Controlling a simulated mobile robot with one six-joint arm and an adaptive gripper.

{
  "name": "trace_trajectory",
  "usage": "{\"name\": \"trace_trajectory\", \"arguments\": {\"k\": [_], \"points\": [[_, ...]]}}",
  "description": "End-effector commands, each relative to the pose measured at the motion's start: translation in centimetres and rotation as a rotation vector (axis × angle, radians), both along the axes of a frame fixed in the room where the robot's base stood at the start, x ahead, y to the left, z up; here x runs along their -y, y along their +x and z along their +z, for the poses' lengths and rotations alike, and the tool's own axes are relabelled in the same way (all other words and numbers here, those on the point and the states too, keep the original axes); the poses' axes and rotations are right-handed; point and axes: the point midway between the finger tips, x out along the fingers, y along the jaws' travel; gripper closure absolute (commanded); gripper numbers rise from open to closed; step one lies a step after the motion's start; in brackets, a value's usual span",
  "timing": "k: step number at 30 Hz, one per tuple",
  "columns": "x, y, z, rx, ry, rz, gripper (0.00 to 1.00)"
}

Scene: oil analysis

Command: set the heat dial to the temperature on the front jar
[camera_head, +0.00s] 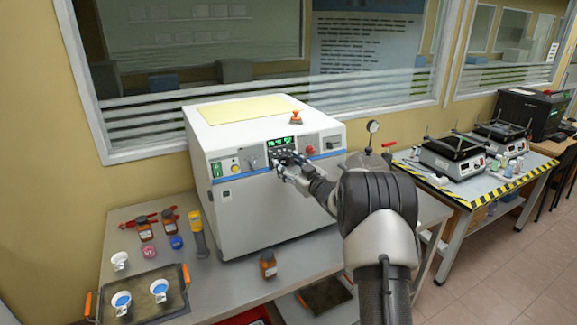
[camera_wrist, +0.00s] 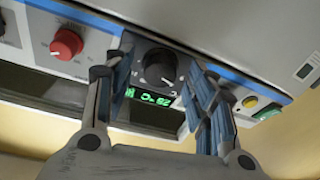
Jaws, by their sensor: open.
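The white oven-like machine (camera_head: 232,187) stands on the table with knobs along its front panel. A black dial (camera_wrist: 160,68) with a white pointer mark sits by a green lit display (camera_wrist: 150,97), whose digits appear upside down in the wrist view. My gripper (camera_wrist: 158,85) is open, with one finger on each side of this dial; I cannot tell whether they touch it. In the head view my gripper (camera_head: 283,158) hides the dial below the display. The front jar (camera_head: 268,264) is a brown bottle on the table before the machine; its label is too small to read.
A yellow handheld device (camera_head: 198,234), brown jars (camera_head: 144,229) and a tray (camera_head: 165,277) with small cups occupy the left. A striped table (camera_head: 452,192) stands right.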

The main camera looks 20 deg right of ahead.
Motion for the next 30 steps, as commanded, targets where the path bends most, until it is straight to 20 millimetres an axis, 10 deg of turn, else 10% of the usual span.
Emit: {"name": "trace_trajectory", "arguments": {"k": [11, 30], "points": [[-0.10, 0.63, 0.03, 0.000, 0.000, 0.000, 0.49], [-0.09, 0.61, 0.04, 0.000, 0.000, 0.000, 0.91]]}}
